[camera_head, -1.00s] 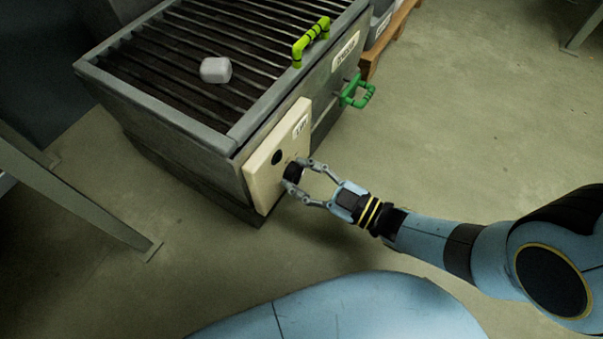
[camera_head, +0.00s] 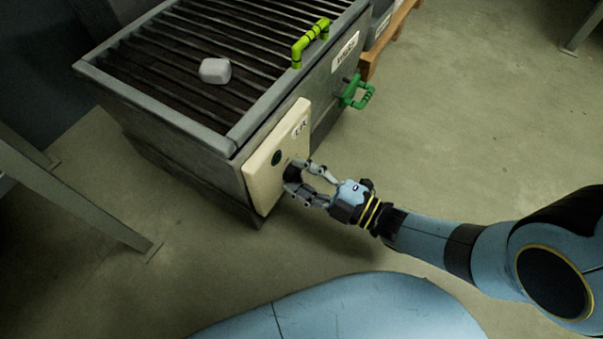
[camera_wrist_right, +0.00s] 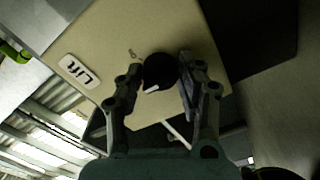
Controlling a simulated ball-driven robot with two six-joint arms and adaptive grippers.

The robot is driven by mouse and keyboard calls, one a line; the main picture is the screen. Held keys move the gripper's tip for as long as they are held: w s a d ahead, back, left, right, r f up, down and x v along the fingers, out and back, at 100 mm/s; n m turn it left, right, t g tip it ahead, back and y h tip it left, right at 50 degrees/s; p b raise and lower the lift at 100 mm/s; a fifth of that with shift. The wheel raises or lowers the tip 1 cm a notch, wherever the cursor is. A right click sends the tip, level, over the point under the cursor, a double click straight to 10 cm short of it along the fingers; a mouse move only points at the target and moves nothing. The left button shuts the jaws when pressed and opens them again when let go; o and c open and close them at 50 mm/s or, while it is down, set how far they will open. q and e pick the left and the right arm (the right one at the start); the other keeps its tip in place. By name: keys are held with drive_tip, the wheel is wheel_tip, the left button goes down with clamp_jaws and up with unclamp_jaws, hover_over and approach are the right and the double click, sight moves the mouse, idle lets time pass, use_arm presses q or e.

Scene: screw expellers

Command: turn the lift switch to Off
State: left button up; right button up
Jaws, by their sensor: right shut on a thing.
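The lift switch is a round black knob (camera_wrist_right: 160,68) with a white pointer mark. It sits on a cream panel (camera_head: 264,181) with a label reading LIFT (camera_wrist_right: 80,70). In the wrist view the pointer points down and slightly left. My right gripper (camera_head: 292,175) reaches the panel from the right, with one finger on each side of the knob, and is shut on it. My left gripper is not in view.
The panel is on a grey metal bin with a barred grate (camera_head: 185,60), on which a pale block (camera_head: 215,70) lies. A yellow-green handle (camera_head: 310,42) and a green handle (camera_head: 357,92) stick out farther along.

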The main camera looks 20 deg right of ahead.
drive_tip(key=shift+s+f, duration=0.1)
idle(0.3)
drive_tip(key=o, duration=1.1)
drive_tip(key=shift+o, duration=0.2)
drive_tip(key=v, duration=1.2)
